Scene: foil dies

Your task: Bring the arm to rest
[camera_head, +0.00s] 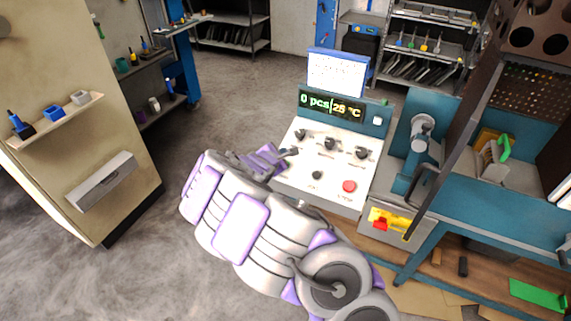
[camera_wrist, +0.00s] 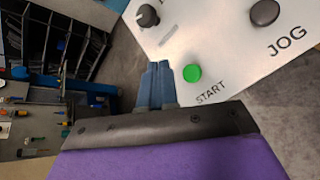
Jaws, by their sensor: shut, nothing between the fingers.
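My arm (camera_head: 240,228), grey and lilac, stretches from the lower right toward the left edge of a white control panel (camera_head: 327,188). My gripper (camera_head: 288,153) is at the panel's left side, near its knobs. In the wrist view my gripper's blue-grey fingers (camera_wrist: 158,66) are together with nothing between them. A green START button (camera_wrist: 192,73) shows just right of the fingertips. I cannot tell how far the fingers are from the panel face. A black knob (camera_wrist: 148,15) and a dark JOG knob (camera_wrist: 265,12) also show there.
The panel's display (camera_head: 333,106) reads 0 pcs and 25 °C. A red button (camera_head: 349,186) sits at its lower right. A blue-framed machine (camera_head: 428,255) stands to the right. A beige cabinet (camera_head: 70,130) stands at the left, with open floor (camera_head: 150,245) between.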

